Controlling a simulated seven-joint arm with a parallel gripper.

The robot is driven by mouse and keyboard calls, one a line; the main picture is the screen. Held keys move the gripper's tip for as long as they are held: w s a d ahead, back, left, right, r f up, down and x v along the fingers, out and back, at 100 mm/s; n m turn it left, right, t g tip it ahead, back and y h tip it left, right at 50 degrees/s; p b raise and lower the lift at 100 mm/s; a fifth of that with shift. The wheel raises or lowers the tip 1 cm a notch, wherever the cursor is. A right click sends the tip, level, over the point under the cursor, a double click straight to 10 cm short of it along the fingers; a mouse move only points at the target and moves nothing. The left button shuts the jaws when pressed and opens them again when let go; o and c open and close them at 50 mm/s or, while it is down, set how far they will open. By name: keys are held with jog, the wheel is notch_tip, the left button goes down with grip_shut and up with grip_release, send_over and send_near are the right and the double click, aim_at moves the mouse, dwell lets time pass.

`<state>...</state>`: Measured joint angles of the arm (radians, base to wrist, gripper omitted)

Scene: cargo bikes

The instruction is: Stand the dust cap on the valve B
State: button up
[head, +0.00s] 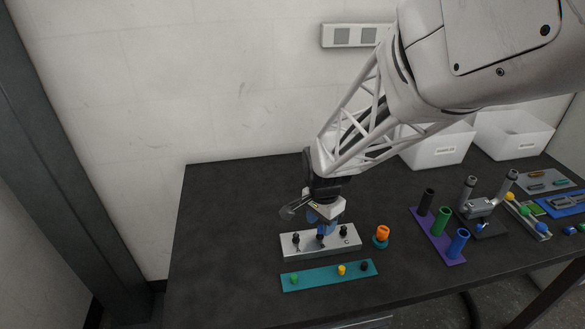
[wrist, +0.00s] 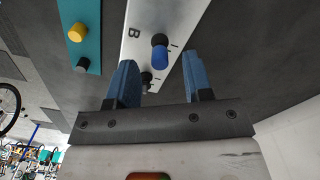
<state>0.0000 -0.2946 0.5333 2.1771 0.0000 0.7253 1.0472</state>
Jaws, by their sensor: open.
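The dust cap is blue. In the wrist view the cap (wrist: 160,58) sits on a dark stem beside the letter B on the silver valve block (wrist: 140,14). It looks about in line with the stem; the exact seating is hard to judge. My gripper (wrist: 159,62) is open, with its blue fingers on either side of the cap and apart from it. In the head view my gripper (head: 321,224) is over the middle of the valve block (head: 300,253) and partly hides the cap. Dark valves stand left (head: 296,240) and right (head: 344,231), the right one by the letter C.
A teal strip (head: 318,277) with green, yellow and black caps lies in front. An orange piece (head: 382,232) stands to the right on a teal disc. Further right are a purple tube rack (head: 437,243), a grey two-post stand (head: 482,222) and white bins (head: 437,157). The table's left side is clear.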

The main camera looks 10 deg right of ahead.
jog(key=shift+r, duration=3.1)
jog(key=shift+s+r+n, duration=0.3)
jog(key=shift+s+r, duration=0.1)
jog(key=shift+r, duration=0.1)
jog(key=s+r+n+t, duration=0.1)
jog(key=s+r+n, duration=0.4)
jog(key=s, duration=0.4)
jog(key=s+r+n+t, duration=0.1)
jog(key=s+r+n, duration=0.5)
jog(key=s, duration=0.2)
jog(key=shift+s+d+r+t, duration=0.2)
jog(key=shift+s+t, duration=0.1)
jog(key=shift+s, duration=0.05)
